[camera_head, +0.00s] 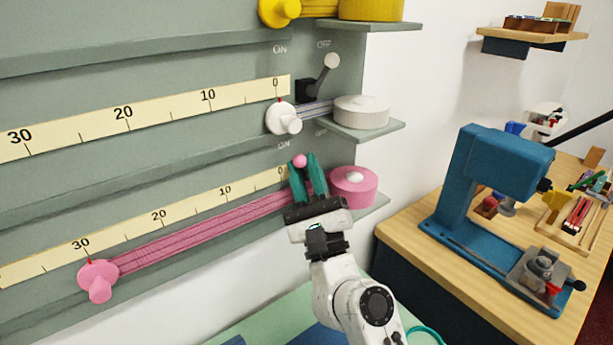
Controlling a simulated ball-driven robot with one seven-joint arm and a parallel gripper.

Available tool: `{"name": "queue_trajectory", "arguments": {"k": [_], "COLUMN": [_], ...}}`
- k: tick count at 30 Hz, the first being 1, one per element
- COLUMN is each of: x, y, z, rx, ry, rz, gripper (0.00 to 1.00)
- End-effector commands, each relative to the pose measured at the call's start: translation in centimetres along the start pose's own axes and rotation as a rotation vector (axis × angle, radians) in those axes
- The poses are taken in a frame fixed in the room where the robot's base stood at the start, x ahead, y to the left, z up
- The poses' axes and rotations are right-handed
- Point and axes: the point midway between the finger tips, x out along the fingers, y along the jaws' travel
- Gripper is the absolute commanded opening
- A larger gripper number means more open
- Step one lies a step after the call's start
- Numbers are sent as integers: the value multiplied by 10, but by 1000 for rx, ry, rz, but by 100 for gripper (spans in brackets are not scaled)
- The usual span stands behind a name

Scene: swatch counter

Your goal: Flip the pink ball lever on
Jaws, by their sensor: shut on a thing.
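The pink ball lever (299,160) shows only its pink ball at the lower row of the grey-green panel, by the 0 end of the lowest scale. My gripper (305,172) has teal fingers around the lever just below the ball and is shut on it. The lever's stem and base are hidden behind the fingers. An ON label (284,146) is printed above and left of the ball.
A white ball lever (332,61) sits above, leaning toward OFF. A pink slider knob (98,280) stands at the lower left, a pink drum (354,186) on a shelf beside my gripper. A blue press (495,175) stands on a wooden table (405,227) at right.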

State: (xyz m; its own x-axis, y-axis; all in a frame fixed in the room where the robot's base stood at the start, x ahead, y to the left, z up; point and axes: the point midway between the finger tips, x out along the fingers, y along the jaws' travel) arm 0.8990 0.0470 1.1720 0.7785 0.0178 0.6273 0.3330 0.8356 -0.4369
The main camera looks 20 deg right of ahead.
Motion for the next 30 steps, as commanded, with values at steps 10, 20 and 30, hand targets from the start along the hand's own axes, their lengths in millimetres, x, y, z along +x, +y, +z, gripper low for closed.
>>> {"name": "queue_trajectory", "arguments": {"k": [10, 20, 30], "x": [-1, 0, -24], "y": [1, 1, 3], "z": [0, 0, -3], "rx": [-5, -5, -5], "ry": [-6, -5, -3], "rz": [6, 5, 5], "gripper": [0, 34, 34]}}
